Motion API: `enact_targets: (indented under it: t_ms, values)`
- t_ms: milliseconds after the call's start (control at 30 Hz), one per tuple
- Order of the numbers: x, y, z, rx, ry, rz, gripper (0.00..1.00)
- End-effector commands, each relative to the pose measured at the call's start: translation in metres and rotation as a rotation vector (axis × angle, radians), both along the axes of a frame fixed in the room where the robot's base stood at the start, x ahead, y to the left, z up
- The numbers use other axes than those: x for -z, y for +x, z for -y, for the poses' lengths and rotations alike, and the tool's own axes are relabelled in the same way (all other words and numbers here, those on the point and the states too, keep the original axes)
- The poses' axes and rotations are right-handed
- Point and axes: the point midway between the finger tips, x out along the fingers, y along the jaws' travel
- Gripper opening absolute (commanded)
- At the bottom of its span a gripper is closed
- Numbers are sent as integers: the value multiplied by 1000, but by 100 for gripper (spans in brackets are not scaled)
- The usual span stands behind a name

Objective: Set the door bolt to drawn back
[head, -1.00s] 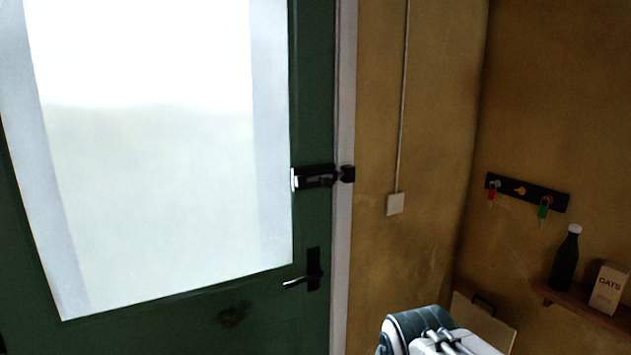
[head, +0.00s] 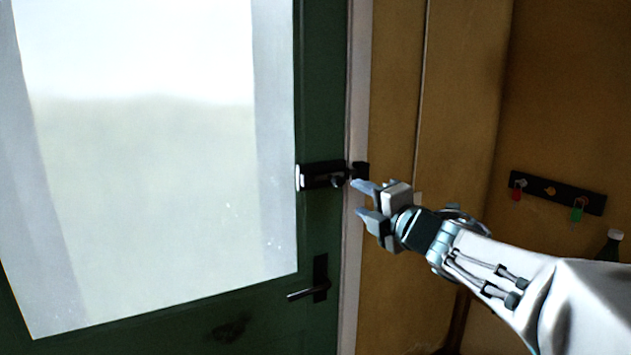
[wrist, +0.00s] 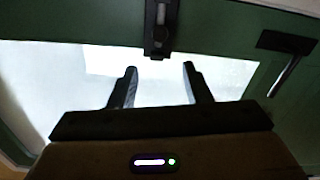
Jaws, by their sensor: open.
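The black door bolt (head: 318,176) is mounted on the green door's right edge, level with its keeper (head: 362,170) on the pale frame. Its small dark knob (head: 337,181) sits at the end of the plate nearest the frame. My gripper (head: 358,197) is open and empty, just right of and slightly below the knob, with its fingers pointing at the door. In the wrist view, the bolt (wrist: 160,22) lies ahead, between the lines of my two spread fingers (wrist: 159,66). The gripper appears apart from the bolt. The upper fingertip partly covers the gap near the keeper.
A large bright glass pane (head: 150,170) fills most of the door. A key rack (head: 560,192) and a dark bottle (head: 609,246) are at the far right.

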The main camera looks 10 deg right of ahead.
Motion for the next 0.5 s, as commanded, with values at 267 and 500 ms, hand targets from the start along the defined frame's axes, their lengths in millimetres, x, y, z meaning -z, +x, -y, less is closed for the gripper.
enact_targets:
  t_ms: [267, 500]
  values:
    - [-1, 26, 11, 32, -7, 2, 44]
    - [-1, 68, -5, 27, -5, 1, 44]
